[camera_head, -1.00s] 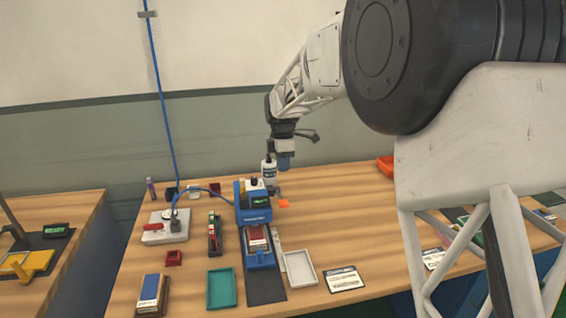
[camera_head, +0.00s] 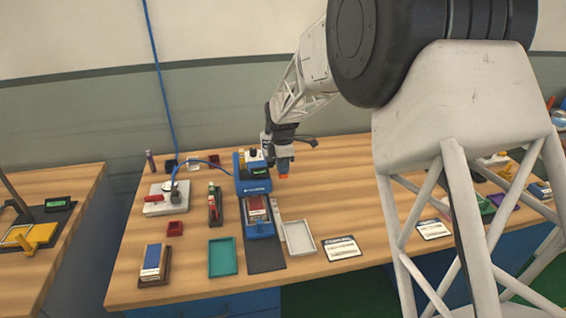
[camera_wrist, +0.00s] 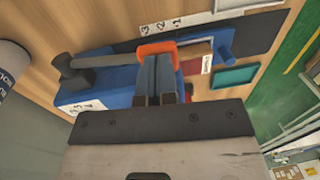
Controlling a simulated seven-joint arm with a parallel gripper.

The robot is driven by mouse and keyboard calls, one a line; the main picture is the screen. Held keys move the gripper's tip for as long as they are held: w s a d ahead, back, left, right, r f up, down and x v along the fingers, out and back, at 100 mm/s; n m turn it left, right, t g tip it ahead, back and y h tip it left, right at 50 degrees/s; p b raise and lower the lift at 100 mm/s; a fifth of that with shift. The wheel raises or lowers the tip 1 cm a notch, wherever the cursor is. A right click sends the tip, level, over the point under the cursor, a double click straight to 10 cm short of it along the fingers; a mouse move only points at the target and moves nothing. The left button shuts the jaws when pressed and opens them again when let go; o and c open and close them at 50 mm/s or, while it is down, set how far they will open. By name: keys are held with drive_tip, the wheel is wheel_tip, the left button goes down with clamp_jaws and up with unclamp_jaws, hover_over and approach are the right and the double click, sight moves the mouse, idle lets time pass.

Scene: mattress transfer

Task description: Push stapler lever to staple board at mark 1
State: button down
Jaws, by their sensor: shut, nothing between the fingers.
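The blue stapler (camera_head: 254,185) stands mid-table with a red-topped board (camera_head: 256,206) in a blue holder (camera_head: 261,228) in front of it. In the wrist view, its dark lever (camera_wrist: 100,60) ends in an orange tip (camera_wrist: 155,48). The orange tip also shows in the head view (camera_head: 283,177) at the stapler's right. My gripper (camera_head: 284,168) is shut and empty, just above this tip. In the wrist view its fingertips (camera_wrist: 158,60) overlap the tip's near edge; I cannot tell if they touch. A numbered strip (camera_wrist: 163,25) lies beside the holder. The mark at the board is unreadable here.
A white bottle (camera_wrist: 10,75) stands close by the stapler. A teal tray (camera_head: 223,258), a white tray (camera_head: 299,238) and a white card (camera_head: 341,248) lie near the front. A fixture with a red handle (camera_head: 156,197) stands left. The table right of the stapler is mostly clear.

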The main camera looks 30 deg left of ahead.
sight(284, 178)
idle(0.4)
drive_tip(key=shift+s+d+f+t+y, duration=0.25)
drive_tip(key=shift+f+t+y, duration=0.05)
drive_tip(key=shift+f, duration=0.3)
drive_tip(key=shift+s+d+f+t+y, duration=0.15)
drive_tip(key=shift+f+t+y, duration=0.25)
drive_tip(key=shift+f, duration=0.3)
drive_tip(key=shift+s+d+f+t+y, duration=0.1)
drive_tip(key=shift+f+t+y, duration=0.3)
drive_tip(key=shift+f, duration=0.25)
drive_tip(key=shift+s+d+f, duration=0.1)
drive_tip(key=shift+f, duration=1.05)
wheel_tip(284, 178, up, 14)
drive_tip(key=s+d, duration=0.2)
drive_tip(key=shift+s+d, duration=0.35)
